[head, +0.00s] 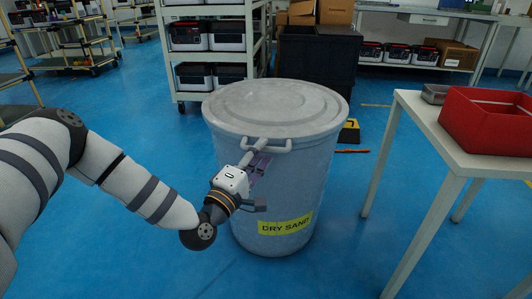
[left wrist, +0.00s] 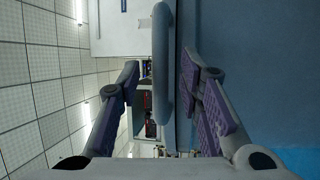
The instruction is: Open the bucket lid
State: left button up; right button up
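The grey bucket (head: 280,190) stands on the blue floor with a yellow "DRY SAND" label on its front. Its round lid (head: 275,102) lies flat and closed on top. A grey handle (head: 279,149) sticks out from the lid's front edge. My left gripper (head: 258,163) is at the front of the bucket, just below the handle. In the left wrist view the handle bar (left wrist: 163,62) runs between the spread purple-padded fingers of the left gripper (left wrist: 160,78). Both fingers stand apart from the bar. My right gripper is out of view.
A white table (head: 420,115) with a red bin (head: 488,120) stands to the right of the bucket. Behind are a wheeled shelf rack (head: 208,55) and a black crate (head: 318,55). The floor left of the bucket is clear apart from my arm.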

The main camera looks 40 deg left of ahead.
pick_arm(q)
jog(key=shift+x, duration=1.1)
grip_shut()
